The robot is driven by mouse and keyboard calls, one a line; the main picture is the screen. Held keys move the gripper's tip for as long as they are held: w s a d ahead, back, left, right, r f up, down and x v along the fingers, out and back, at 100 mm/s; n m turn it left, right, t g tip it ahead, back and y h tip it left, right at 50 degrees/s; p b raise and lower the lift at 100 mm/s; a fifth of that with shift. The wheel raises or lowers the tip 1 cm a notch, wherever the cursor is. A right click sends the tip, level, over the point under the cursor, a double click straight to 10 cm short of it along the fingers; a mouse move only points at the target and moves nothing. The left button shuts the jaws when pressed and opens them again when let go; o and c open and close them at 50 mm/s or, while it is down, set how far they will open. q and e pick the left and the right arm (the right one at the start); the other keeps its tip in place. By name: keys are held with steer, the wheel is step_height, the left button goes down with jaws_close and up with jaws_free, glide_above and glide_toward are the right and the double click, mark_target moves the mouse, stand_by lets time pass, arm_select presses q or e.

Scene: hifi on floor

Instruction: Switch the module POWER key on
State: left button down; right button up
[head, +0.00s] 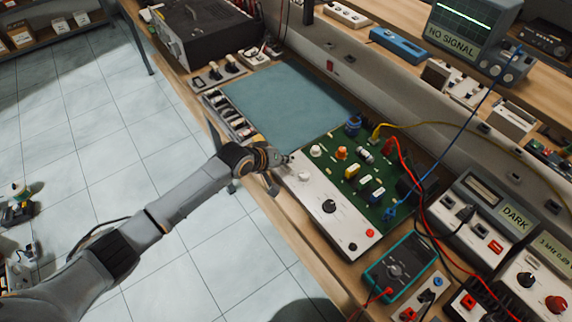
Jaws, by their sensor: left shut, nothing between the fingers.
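The module is a green circuit board (385,203) with a white front panel (312,197) on the wooden bench. I cannot read any label, so I cannot tell which part is the POWER key. My left gripper (284,161) is shut and empty at the panel's left end. It covers that corner, and I cannot tell whether it touches the panel. My right gripper is not in view.
A teal mat (285,100) lies clear left of the board. A teal multimeter (398,265) stands right of the panel. Red (424,196), yellow and blue leads arch over the board's right side. A tool tray (230,115) lines the bench edge near my arm.

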mark_target(284, 167)
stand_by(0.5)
arm_select(q)
steer(key=shift+f, duration=0.1)
steer(key=shift+f, duration=0.35)
steer(key=shift+r, duration=0.1)
steer(key=shift+r+p, duration=0.4)
steer(key=shift+r, duration=0.1)
step_height(284, 167, up, 6)
steer(key=p, duration=0.6)
